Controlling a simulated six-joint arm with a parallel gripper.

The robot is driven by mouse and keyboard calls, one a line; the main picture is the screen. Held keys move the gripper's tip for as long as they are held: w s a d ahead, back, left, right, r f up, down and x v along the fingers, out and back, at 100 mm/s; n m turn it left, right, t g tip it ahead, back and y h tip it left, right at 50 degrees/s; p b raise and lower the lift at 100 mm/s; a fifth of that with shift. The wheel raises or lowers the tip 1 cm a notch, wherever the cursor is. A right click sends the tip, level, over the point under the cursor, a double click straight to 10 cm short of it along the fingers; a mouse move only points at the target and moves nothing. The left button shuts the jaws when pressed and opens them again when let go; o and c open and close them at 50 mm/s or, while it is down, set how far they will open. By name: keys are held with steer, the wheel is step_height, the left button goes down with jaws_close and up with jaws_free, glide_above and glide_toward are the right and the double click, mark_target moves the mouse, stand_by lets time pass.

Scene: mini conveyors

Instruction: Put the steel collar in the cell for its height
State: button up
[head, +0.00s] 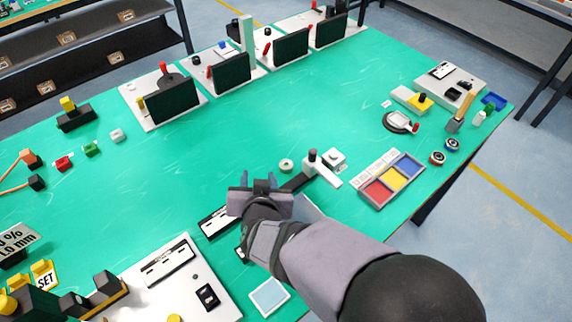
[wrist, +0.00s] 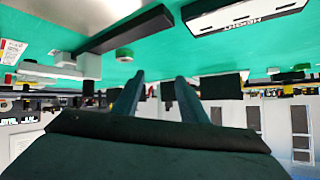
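The steel collar (head: 286,165) is a small pale ring lying on the green table, beside a dark bar; in the wrist view it shows as a greenish-grey ring (wrist: 124,54). The sorting tray (head: 374,168) stands to its right, with red, yellow and blue cells and a label strip along its far edge. The label text is too small to read. My gripper (head: 259,182) is left of the collar and nearer the camera, apart from it. In the wrist view its two fingers (wrist: 158,90) are spread with nothing between them.
A dark bar (head: 297,183) with a grey-and-white fixture (head: 326,168) lies close to the collar, between it and the tray. A black-and-white scale (head: 217,222) lies near my gripper. Dark screens (head: 172,101) line the back. The table's middle is clear.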

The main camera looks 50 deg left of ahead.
mark_target(286, 164)
steer(key=s+a+g, duration=0.1)
steer(key=a, duration=0.1)
steer(key=a+g+p, duration=0.1)
steer(key=a+g, duration=0.1)
steer(key=s+a+n+g+h+p, duration=0.1)
steer(key=a+g, duration=0.1)
steer(key=a, duration=0.1)
steer(key=shift+s+r, duration=0.3)
steer(key=shift+r, duration=0.1)
steer(key=w+d+m+t+h+p, duration=0.1)
steer(key=w+d+h, duration=0.2)
steer(key=w, duration=0.3)
steer(key=w+d+m+t+h+p, duration=0.1)
steer(key=w+d+h+p, duration=0.15)
steer(key=w, duration=0.35)
steer(key=shift+p+x, duration=1)
steer(key=shift+x, duration=2.3)
steer(key=shift+s+d, duration=0.15)
steer(key=shift+d, duration=0.05)
steer(key=c, duration=0.9)
steer(key=shift+c, duration=0.2)
step_height(286, 164, up, 10)
steer(key=b, duration=0.2)
